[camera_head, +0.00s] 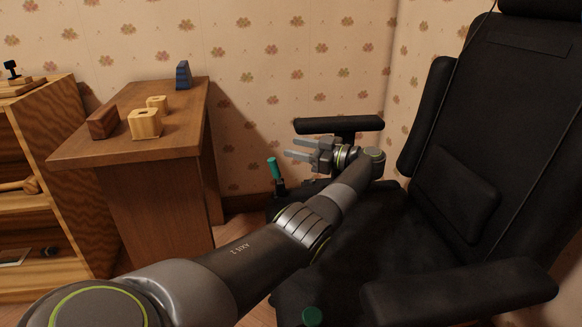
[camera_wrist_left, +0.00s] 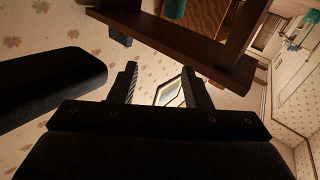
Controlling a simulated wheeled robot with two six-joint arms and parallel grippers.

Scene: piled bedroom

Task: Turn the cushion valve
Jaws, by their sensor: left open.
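A black chair (camera_head: 520,110) stands at the right, with a small cushion pad (camera_head: 455,190) low on its backrest. I cannot make out which part is the cushion valve. The open fingers also show in the left wrist view (camera_wrist_left: 160,78). My right gripper is out of view.
A wooden table (camera_head: 130,150) at the left bears wooden blocks (camera_head: 145,123) and a blue-grey piece (camera_head: 183,75). A wooden shelf (camera_head: 60,150) stands further left. The near armrest (camera_head: 460,290) flanks the seat. Floor shows between table and chair.

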